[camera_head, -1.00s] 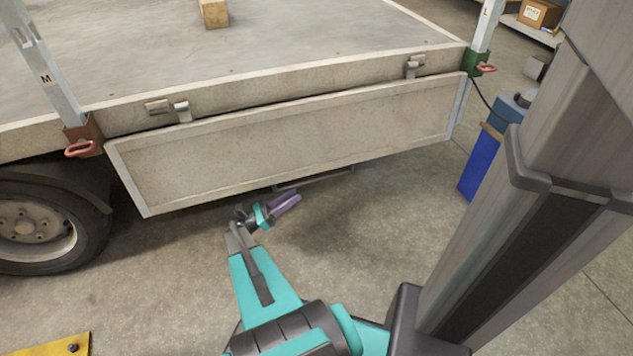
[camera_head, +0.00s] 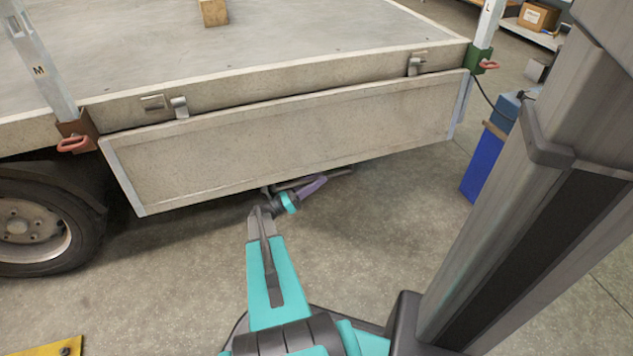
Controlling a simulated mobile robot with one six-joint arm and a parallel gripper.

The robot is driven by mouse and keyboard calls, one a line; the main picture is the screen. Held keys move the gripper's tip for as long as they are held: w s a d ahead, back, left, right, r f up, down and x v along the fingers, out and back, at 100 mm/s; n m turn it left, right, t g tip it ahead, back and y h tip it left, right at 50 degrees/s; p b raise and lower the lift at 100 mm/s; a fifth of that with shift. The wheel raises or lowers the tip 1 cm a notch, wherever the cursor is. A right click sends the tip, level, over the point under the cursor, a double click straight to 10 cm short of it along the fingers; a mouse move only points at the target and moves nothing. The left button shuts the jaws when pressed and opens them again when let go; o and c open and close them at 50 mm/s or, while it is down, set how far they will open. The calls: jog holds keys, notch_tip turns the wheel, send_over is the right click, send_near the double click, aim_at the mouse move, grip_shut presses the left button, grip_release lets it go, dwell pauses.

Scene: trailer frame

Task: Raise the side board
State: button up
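The side board (camera_head: 290,140) is a long pale panel that hangs down below the edge of the trailer bed (camera_head: 320,45). Two metal hinges, the left hinge (camera_head: 180,107) and the right hinge (camera_head: 415,65), sit along its top edge. My gripper (camera_head: 314,184) is low, at the board's lower edge near the middle, pointing right. Its purple fingers are seen from the side, so I cannot tell whether they are open or shut. I cannot tell whether they touch the board.
A left post (camera_head: 38,60) with a red handle (camera_head: 73,144) and a right post (camera_head: 490,30) with another red handle (camera_head: 488,65) stand at the board's ends. A wheel (camera_head: 35,225) is at left. A blue box (camera_head: 483,163) stands at right. The floor in front is mostly clear.

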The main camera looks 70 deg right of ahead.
grip_shut()
dwell(0.4)
